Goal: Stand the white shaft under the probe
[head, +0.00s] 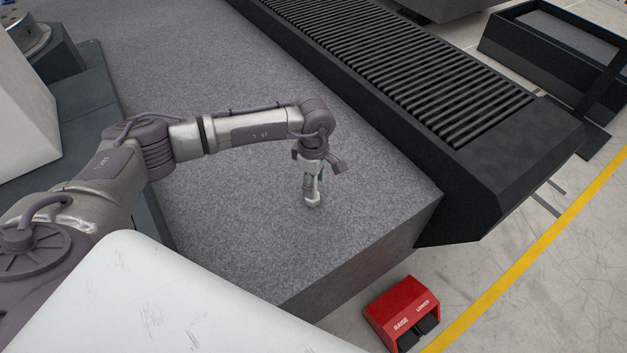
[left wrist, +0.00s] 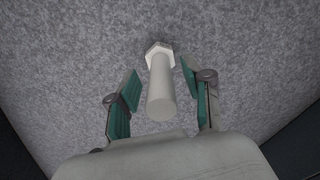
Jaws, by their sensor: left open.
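The white shaft (left wrist: 160,88) has a hexagonal head and a plain round body. In the left wrist view it stands with its head on the granite and its free end toward my palm. In the head view its white lower end (head: 313,202) shows at the granite below my wrist; the rest is largely hidden by my gripper. My left gripper (left wrist: 161,85) is open, with one teal-padded finger on each side of the shaft and visible gaps between. It also shows in the head view (head: 316,180). I see no probe, and my right gripper is out of view.
The grey granite bed (head: 245,210) is clear around the shaft, with its front right corner close by. A black ribbed bellows cover (head: 420,75) runs along its right side. A red raise/lower pedal (head: 403,308) is on the floor near a yellow line. A dark open bin (head: 550,45) stands far right.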

